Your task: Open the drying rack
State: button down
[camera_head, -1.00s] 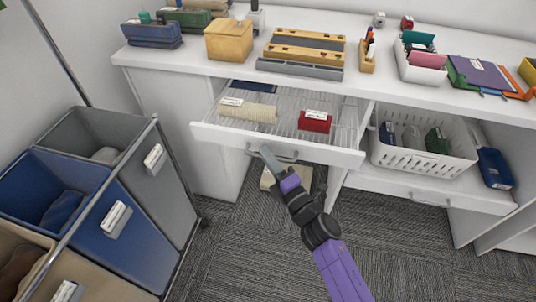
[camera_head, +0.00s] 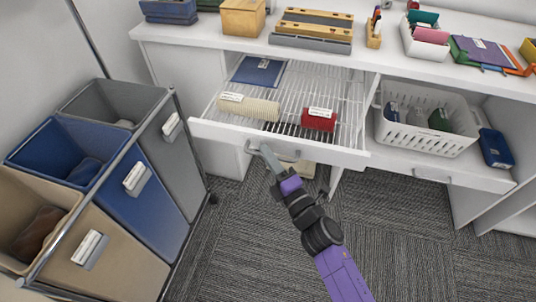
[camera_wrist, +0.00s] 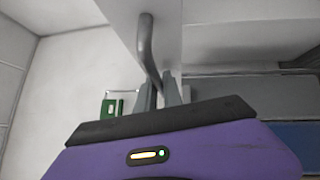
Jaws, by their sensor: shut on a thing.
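The drying rack (camera_head: 345,100) is a white pull-out drawer with a wire grid floor under the white counter, and it stands well out from the cabinet. A blue folded item (camera_head: 258,71), a cream roll (camera_head: 249,107) and a red block (camera_head: 319,119) lie on its wires. A grey bar handle (camera_head: 252,148) runs along its white front panel. My gripper (camera_head: 268,152) is shut on the left part of this handle. In the wrist view the fingers (camera_wrist: 160,92) close around the bent grey handle (camera_wrist: 147,42).
A bin cart with grey, blue and tan bins (camera_head: 130,195) stands at the left. A white basket (camera_head: 428,122) sits on a shelf at the right. The counter (camera_head: 400,71) holds boxes and holders. Carpet floor (camera_head: 390,240) is clear at the front right.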

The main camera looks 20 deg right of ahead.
jog(key=shift+d+f, duration=0.1)
jog(key=shift+d, duration=0.05)
jog(key=c, duration=1.8)
grip_release()
jog(key=shift+o, duration=0.2)
jog(key=v, duration=0.8)
